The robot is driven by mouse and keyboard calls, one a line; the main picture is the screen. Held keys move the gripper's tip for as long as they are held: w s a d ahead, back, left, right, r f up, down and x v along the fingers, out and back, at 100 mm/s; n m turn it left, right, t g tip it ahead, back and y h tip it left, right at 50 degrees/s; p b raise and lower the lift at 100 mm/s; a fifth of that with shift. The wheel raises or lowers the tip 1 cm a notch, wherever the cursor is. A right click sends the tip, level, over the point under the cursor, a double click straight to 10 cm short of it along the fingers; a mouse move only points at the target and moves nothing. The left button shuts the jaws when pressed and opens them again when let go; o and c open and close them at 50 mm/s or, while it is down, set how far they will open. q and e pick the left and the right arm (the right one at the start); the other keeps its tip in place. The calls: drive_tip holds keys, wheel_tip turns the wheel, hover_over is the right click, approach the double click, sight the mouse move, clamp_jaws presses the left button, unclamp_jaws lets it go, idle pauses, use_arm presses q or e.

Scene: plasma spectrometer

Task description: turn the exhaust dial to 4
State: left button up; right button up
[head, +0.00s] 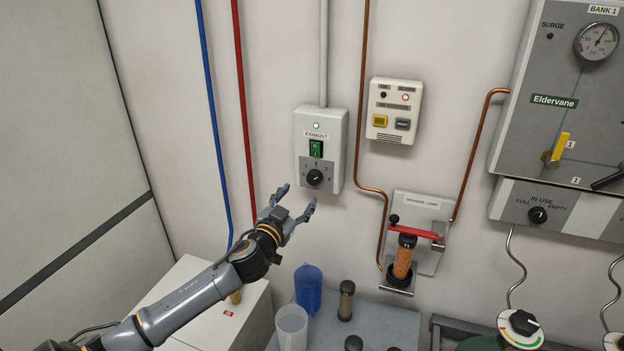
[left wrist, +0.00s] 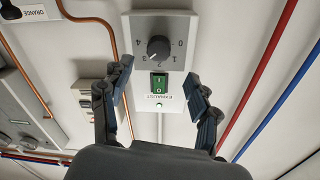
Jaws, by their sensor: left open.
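The exhaust dial (head: 314,177) is a round black knob low on a grey wall box (head: 336,150), below a green rocker switch (head: 316,149) and a lit green lamp. In the left wrist view the dial (left wrist: 158,47) appears upside down, with numbers 0 to 4 around it. Its pale pointer mark seems to lie on the side near 3; the exact setting is hard to tell. My left gripper (head: 296,199) is open and empty, just below and in front of the dial, apart from it. Its fingers (left wrist: 158,70) frame the box in the wrist view. My right gripper is not seen.
A copper pipe (head: 362,120) and an alarm box (head: 394,110) are right of the exhaust box. A red pipe (head: 241,90) and a blue pipe (head: 211,90) run down on its left.

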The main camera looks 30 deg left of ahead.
sight(311, 179)
use_arm(q)
drive_tip(key=w, duration=0.2)
drive_tip(key=w+p, duration=0.1)
drive_tip(key=w, duration=0.1)
drive_tip(key=w+a, duration=0.1)
drive_tip(key=w, duration=0.2)
drive_tip(key=shift+r+p, duration=0.1)
drive_tip(key=shift+p, duration=0.25)
drive_tip(key=shift+w+a, duration=0.2)
drive_tip(key=shift+w, duration=0.6)
drive_tip(key=c, duration=1.2)
drive_tip(key=shift+m, duration=0.4)
drive_tip(key=m+p, duration=0.1)
drive_tip(key=m, duration=0.3)
drive_tip(key=shift+m, duration=0.3)
drive_tip(key=m, duration=0.4)
drive_tip(key=shift+a+r+p, duration=0.1)
drive_tip(key=shift+p, duration=0.3)
